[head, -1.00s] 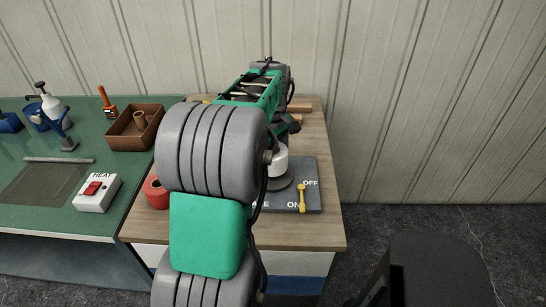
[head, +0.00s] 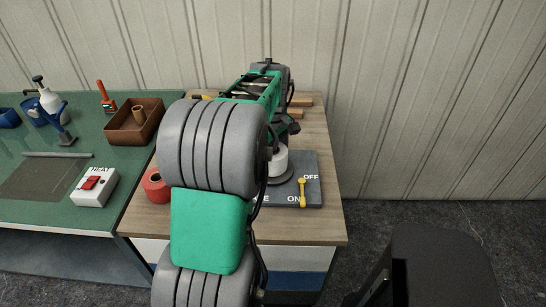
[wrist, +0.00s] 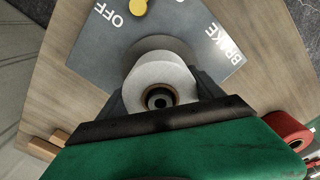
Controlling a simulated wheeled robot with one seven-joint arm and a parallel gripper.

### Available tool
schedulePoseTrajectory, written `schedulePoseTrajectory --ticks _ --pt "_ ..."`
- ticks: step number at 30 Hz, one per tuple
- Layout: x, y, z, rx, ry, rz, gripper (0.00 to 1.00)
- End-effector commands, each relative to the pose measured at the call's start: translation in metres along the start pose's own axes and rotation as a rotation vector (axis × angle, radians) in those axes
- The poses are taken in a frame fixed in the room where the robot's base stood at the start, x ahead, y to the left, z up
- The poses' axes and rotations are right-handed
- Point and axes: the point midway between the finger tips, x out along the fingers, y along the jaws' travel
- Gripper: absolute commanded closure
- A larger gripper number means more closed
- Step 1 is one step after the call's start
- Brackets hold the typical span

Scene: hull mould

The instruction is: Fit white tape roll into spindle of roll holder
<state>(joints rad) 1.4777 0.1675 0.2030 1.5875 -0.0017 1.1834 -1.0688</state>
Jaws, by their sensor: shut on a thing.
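The white tape roll (wrist: 160,72) is between the two dark fingers of my gripper (wrist: 162,88), which is shut on it. Its brown core faces the wrist camera, and a small grey tip shows inside the dark hole, perhaps the spindle. The roll holder (wrist: 95,45) is a dark grey plate with a round disc behind the roll. In the head view the white roll (head: 279,160) sits right over the disc of the roll holder (head: 312,170). My arm hides the gripper there. Whether the roll touches the disc I cannot tell.
A red tape roll (head: 156,187) lies left of the holder. A yellow lever (head: 302,192) stands on the plate near the ON and OFF labels. The green bench at left carries a HEAT switch box (head: 95,187) and a brown tray (head: 133,122). Wooden pieces (head: 300,102) lie behind.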

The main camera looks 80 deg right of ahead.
Motion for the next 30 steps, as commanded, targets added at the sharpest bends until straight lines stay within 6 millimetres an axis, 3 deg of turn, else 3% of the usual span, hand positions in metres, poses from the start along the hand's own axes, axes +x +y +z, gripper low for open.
schedulePoseTrajectory --ticks 3,4,9,12,20,30 --pt "0.003 0.0 0.0 0.0 0.0 0.001 0.82" --pt "0.002 0.0 0.0 0.0 0.001 0.001 0.22" --pt "0.002 0.0 0.0 0.0 0.0 0.001 0.08" --pt "0.002 0.0 0.0 0.0 0.0 0.0 0.0" --pt "0.0 0.0 0.0 0.0 0.0 0.0 0.0" --pt "-0.061 0.001 0.0 0.0 0.002 0.003 0.0"
